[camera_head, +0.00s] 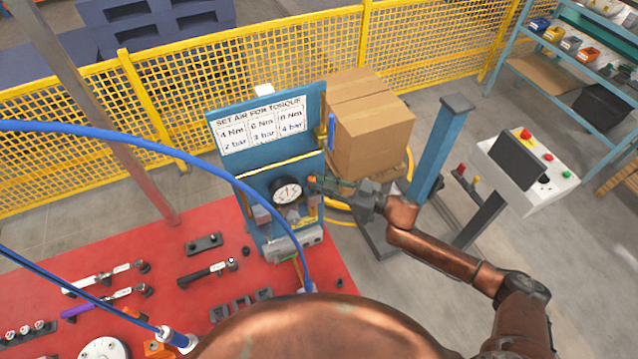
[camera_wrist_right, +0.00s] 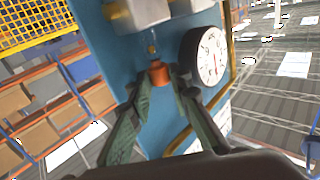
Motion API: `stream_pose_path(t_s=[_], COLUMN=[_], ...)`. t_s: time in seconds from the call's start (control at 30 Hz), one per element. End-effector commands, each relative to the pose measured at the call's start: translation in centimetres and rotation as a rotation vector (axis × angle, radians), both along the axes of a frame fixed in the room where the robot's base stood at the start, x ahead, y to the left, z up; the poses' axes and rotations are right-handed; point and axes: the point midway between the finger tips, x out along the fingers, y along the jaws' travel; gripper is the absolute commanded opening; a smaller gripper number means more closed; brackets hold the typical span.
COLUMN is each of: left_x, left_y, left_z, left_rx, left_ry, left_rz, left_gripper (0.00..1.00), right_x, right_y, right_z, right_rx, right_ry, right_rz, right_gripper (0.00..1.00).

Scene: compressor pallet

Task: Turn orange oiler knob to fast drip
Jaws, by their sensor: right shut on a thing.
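The orange oiler knob (camera_wrist_right: 160,75) shows in the right wrist view, below a small clear sight piece on the blue panel (camera_wrist_right: 125,45). My right gripper (camera_wrist_right: 161,84) is shut on it, with one finger on each side. In the head view my right gripper (camera_head: 318,184) reaches in from the right to the panel, just right of the round gauge (camera_head: 286,191). The gauge also shows in the right wrist view (camera_wrist_right: 207,56), right of the knob. My left gripper is not in view.
A cardboard box (camera_head: 370,125) stands close behind my right gripper, near a blue post (camera_head: 443,150). A blue hose (camera_head: 200,150) arcs across the front. The red table (camera_head: 190,325) holds several tools. A control box (camera_head: 530,165) stands at right.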

Motion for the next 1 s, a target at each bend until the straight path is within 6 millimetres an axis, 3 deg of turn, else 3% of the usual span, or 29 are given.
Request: stream_pose_path(t_s=[0.5,0.53,0.6,1.0], left_x=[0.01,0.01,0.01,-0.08], left_y=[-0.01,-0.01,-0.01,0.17], left_z=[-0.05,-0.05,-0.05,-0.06], left_rx=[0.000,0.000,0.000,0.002], left_ry=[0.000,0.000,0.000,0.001], left_rz=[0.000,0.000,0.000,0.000], left_gripper=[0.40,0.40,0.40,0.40], right_x=[0.08,0.08,0.08,-0.23], right_y=[0.02,0.02,0.02,-0.75], right_z=[0.09,0.08,0.08,-0.07], right_rx=[0.001,0.001,0.001,-0.001], right_ry=[0.000,0.000,0.000,0.002], right_rz=[0.020,0.020,0.020,0.018], right_gripper=[0.00,0.20,0.24,0.26])
